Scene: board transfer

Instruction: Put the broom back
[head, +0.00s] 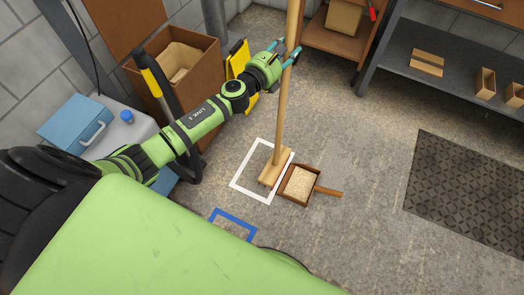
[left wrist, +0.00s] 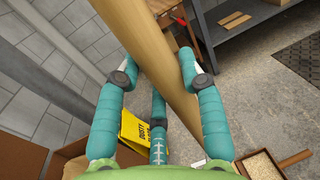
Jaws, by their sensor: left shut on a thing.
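The broom (head: 284,105) stands nearly upright in the head view, its wooden head (head: 275,167) low at the right part of a white outlined square (head: 236,178) on the floor. I cannot tell whether the head touches the floor. My left gripper (head: 287,54) is shut on the upper handle. In the left wrist view the thick handle (left wrist: 150,60) runs between the teal fingers of the gripper (left wrist: 155,75). My right gripper is not in view.
A dustpan (head: 299,185) with pale grains lies close right of the broom head. A blue outline (head: 233,222) is nearer me. A cardboard box (head: 180,62), a yellow sign (head: 240,60) and a grey shelf (head: 440,70) stand behind. A dark mat (head: 470,190) lies right; floor between is clear.

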